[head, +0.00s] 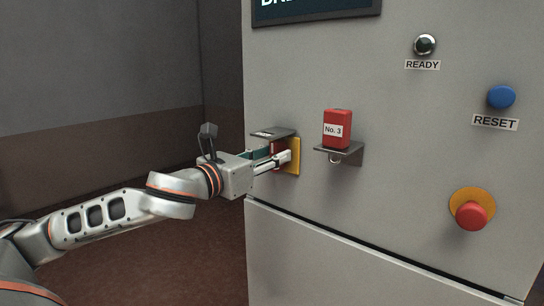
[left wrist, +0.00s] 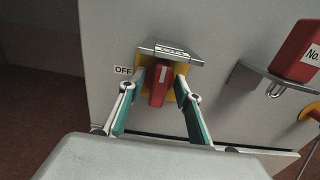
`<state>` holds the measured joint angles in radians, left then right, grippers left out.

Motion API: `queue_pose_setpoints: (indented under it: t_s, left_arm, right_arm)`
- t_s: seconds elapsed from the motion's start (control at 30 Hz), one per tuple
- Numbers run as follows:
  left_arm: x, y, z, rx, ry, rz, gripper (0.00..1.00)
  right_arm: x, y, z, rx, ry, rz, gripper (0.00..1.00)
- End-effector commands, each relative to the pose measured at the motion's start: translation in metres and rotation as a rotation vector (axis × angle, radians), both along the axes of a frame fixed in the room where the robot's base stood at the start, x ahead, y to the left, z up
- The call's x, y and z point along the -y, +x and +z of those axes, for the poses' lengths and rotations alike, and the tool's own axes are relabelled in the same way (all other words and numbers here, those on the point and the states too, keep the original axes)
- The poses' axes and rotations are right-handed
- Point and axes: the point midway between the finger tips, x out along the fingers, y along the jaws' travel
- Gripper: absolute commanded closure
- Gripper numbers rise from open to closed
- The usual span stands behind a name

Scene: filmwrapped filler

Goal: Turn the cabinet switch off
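The cabinet switch is a red knob (left wrist: 158,90) on a yellow plate (head: 295,156), under a small grey hood (head: 273,133). A white mark on the knob points about straight up in the left wrist view. An OFF label (left wrist: 123,70) is left of the plate. My left gripper (head: 277,160) is at the switch, its fingers on either side of the knob. In the left wrist view, the left gripper (left wrist: 160,83) looks open, with a small gap beside the knob on each side. In the head view the fingers hide part of the knob. My right gripper is in neither view.
A red block marked No. 3 (head: 337,122) stands on a small shelf (head: 345,151) right of the switch. Further right are a READY lamp (head: 425,44), a blue RESET button (head: 501,96) and a red button (head: 471,215) on yellow. The space left of the cabinet is free.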

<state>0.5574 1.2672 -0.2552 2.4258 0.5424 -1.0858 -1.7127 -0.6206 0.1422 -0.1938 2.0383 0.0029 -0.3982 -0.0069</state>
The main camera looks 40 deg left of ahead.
Motion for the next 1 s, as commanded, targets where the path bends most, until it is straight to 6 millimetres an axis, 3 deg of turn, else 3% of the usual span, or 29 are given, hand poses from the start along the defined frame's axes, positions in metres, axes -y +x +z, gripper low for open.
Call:
queue_pose_setpoints:
  t_s: [0.33, 0.47, 0.5, 0.77, 1.0]
  left_arm:
    - [0.001, 0.002, -0.001, -0.001, 0.001, -0.001, 0.67]
    - [0.001, 0.002, -0.001, -0.001, 0.001, -0.001, 0.98]
    - [0.001, 0.002, -0.001, -0.001, 0.001, -0.001, 1.00]
    - [0.001, 0.002, 0.000, -0.002, -0.009, -0.001, 1.00]
    - [0.000, 0.001, 0.004, -0.007, -0.094, -0.002, 1.00]
  right_arm:
    - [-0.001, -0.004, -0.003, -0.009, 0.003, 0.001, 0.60]
    - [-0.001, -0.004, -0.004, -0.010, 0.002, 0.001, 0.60]
    - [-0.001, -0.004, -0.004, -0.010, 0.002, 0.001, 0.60]
    - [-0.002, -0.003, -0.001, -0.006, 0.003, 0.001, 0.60]
    - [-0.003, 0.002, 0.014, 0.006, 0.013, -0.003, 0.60]
